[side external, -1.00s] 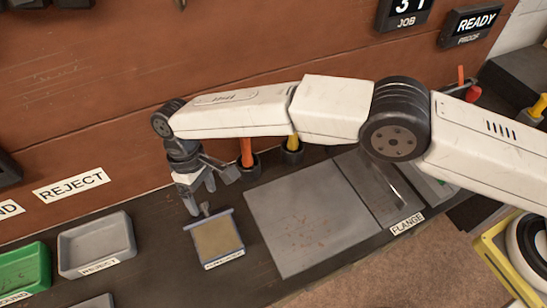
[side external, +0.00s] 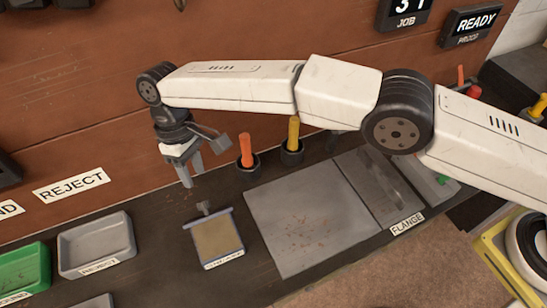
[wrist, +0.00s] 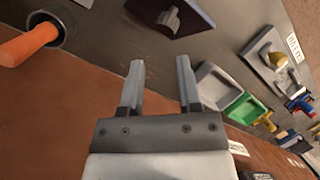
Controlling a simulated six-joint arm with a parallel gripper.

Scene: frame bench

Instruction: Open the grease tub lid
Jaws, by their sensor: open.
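The grease tub (side external: 219,244) is a small square box on the dark bench, with a tan inside showing from above. Its blue-grey lid (side external: 208,219) appears raised along the back edge, seen nearly edge-on, with a grey knob (side external: 204,207) pointing toward the back wall. In the wrist view the lid shows as a dark panel (wrist: 205,17) with the knob (wrist: 168,20) on it, beyond the fingertips. My gripper (side external: 193,176) is open and empty, above and behind the tub, apart from the knob. Both fingers show in the wrist view (wrist: 160,64).
Orange (side external: 245,150) and yellow (side external: 293,134) handles stand in holders right of my gripper. A grey plate (side external: 310,215) lies right of the tub. A grey reject tray (side external: 97,242) and green tray (side external: 22,270) are at left. Bench between tray and tub is clear.

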